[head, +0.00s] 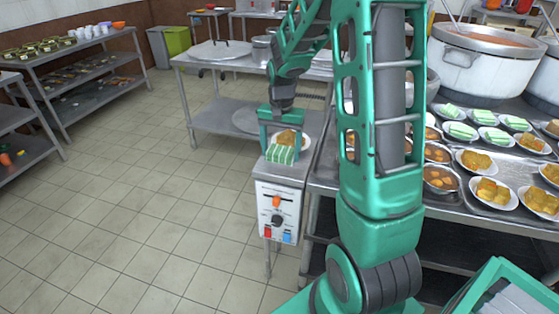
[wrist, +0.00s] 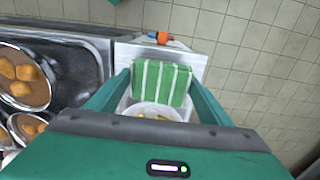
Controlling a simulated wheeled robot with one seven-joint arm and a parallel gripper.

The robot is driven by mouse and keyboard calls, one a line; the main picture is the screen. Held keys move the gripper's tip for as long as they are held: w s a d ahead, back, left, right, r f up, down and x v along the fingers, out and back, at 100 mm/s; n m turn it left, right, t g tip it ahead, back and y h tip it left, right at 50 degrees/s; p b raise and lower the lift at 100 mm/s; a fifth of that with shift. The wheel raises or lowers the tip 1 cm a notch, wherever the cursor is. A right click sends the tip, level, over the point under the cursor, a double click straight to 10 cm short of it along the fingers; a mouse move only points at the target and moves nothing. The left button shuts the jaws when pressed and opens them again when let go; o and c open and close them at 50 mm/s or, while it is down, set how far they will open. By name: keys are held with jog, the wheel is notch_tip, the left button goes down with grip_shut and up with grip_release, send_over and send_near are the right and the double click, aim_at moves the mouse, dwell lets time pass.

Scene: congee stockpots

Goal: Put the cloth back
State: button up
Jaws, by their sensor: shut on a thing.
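The green cloth with white stripes (head: 281,154) is at the top of a small metal stand with a control panel (head: 262,190). My gripper (head: 283,146) reaches down over the stand and is shut on the cloth. In the wrist view the cloth (wrist: 160,83) spans the space between my two fingers, its stripes running along the view. I cannot tell whether the cloth touches the stand's top.
A steel counter (head: 470,220) on the right holds several plates of food, green-and-white folded items (head: 461,131) and large pots (head: 480,65). A steel table (head: 220,118) stands behind the stand. The tiled floor to the left (head: 150,190) is clear.

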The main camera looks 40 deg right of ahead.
aim_at(281, 160)
jog(key=shift+f, duration=2)
jog(key=o, duration=1.1)
jog(key=shift+f, duration=0.1)
notch_tip(281, 160, up, 12)
jog(key=shift+r, duration=0.1)
jog(key=s+a+r+n, duration=0.1)
jog(key=s+n, duration=0.1)
jog(key=s, duration=1.2)
jog(key=s+a+n, duration=0.1)
jog(key=s+n, duration=0.1)
jog(key=s, duration=1.2)
jog(key=shift+s+a+r, duration=0.25)
jog(key=shift+a+r, duration=0.05)
jog(key=shift+r, duration=0.05)
